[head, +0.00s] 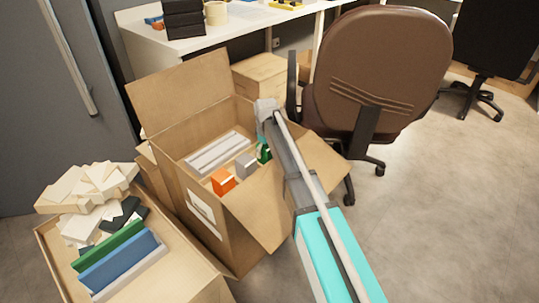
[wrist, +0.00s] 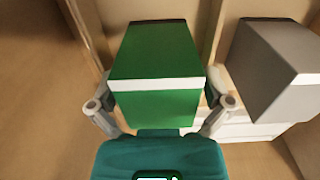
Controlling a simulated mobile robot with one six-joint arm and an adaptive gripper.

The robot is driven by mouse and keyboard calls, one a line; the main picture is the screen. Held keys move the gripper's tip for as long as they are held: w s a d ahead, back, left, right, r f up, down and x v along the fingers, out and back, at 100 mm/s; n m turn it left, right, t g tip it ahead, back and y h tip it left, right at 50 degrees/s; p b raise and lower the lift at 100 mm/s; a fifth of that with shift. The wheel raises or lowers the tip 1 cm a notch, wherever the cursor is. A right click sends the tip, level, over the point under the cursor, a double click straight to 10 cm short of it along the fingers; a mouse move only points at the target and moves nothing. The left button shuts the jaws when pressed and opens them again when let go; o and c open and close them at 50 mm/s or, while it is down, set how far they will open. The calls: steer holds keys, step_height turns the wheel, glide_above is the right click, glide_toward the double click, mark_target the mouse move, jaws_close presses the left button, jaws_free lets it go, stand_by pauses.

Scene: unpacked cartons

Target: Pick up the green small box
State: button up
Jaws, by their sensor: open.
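The green small box (head: 264,154) sits inside the open carton (head: 232,215), near its right side, and is partly hidden by my arm in the head view. In the wrist view the green box (wrist: 155,60) has a white band around it. My gripper (wrist: 161,106) is open, with one finger on either side of the box's near end. I cannot tell whether the fingers touch it. In the head view the fingers are hidden behind my arm.
A grey box (head: 245,165) stands beside the green one, close to the right finger in the wrist view (wrist: 275,65). An orange box (head: 222,181) and long white pieces (head: 215,150) share the carton. A brown chair (head: 375,70) stands to the right.

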stand_by(0.3)
steer(key=c, duration=1)
steer(key=shift+r, duration=0.2)
steer(key=shift+c, duration=0.2)
step_height(320, 180, up, 10)
steer(key=p, duration=1)
steer(key=shift+f, duration=0.2)
